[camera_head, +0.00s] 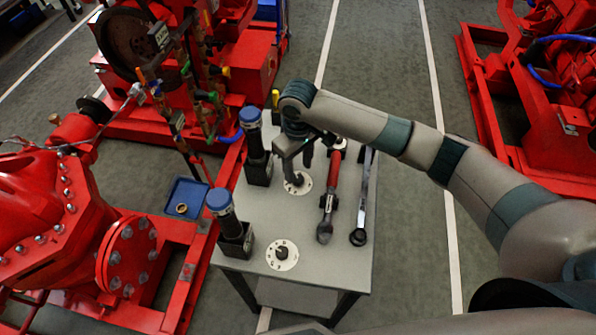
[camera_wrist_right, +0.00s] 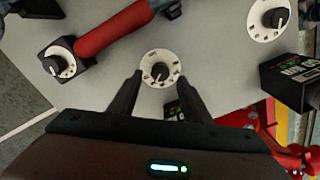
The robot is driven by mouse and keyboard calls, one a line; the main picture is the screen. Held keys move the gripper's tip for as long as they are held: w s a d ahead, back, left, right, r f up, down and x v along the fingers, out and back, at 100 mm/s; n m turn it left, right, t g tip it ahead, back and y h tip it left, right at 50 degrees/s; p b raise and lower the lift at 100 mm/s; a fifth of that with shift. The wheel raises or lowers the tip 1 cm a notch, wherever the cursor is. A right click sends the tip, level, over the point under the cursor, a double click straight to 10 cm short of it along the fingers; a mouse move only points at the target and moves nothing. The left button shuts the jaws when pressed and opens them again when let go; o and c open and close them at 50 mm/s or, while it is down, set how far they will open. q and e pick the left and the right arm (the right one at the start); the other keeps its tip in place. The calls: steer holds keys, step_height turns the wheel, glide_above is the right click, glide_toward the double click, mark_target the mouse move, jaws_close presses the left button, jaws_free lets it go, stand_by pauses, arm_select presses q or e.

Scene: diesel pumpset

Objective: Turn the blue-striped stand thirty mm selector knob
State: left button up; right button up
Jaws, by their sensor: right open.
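A round white dial plate with a black knob (camera_head: 298,183) lies on the grey table, and this knob also shows in the right wrist view (camera_wrist_right: 160,71). My right gripper (camera_head: 299,168) is over it, fingers pointing down. In the wrist view the open right gripper (camera_wrist_right: 160,80) has one fingertip on each side of the dial; contact with the knob cannot be told. A second dial (camera_head: 282,254) lies nearer the table's front (camera_wrist_right: 268,18). A third dial (camera_wrist_right: 60,65) sits on a black block. I cannot make out blue stripes. My left gripper is out of view.
Two blue-capped black stands (camera_head: 250,118) (camera_head: 219,200) line the table's left side. A red-handled tool (camera_head: 331,190) and a dark wrench (camera_head: 362,200) lie to the right. Red pump machinery (camera_head: 130,245) stands left of the table (camera_head: 330,265).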

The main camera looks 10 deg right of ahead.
mark_target(298, 178)
steer(key=shift+f, duration=1.75)
steer(key=c, duration=1)
steer(key=shift+c, duration=0.2)
steer(key=shift+r+p, duration=0.1)
steer(key=shift+p, duration=0.25)
